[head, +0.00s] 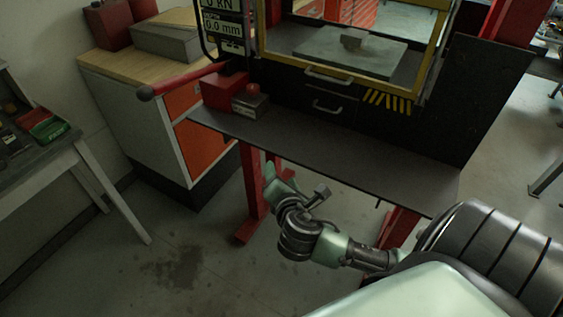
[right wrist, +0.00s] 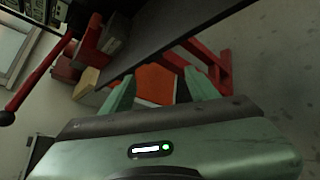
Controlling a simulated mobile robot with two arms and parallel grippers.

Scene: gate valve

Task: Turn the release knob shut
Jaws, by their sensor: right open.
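A small red release knob (head: 253,89) sits on a dark grey block (head: 250,105) beside a red pump body (head: 222,90) on the press's dark shelf. The block also shows in the right wrist view (right wrist: 115,35), toward the upper left. My right gripper (head: 276,174) is low in front of the shelf's front edge, below and apart from the knob. Its two pale green fingers stand wide apart and empty in the right wrist view (right wrist: 160,90). The knob's exact turn position is too small to tell. My left gripper is in neither view.
A red pump lever (head: 185,80) with a ball end sticks out left of the pump. The shelf (head: 350,165) is bare to the right, and its front edge lies above my right gripper. Red press legs (head: 250,190) stand beneath. An orange-fronted cabinet (head: 190,105) stands left.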

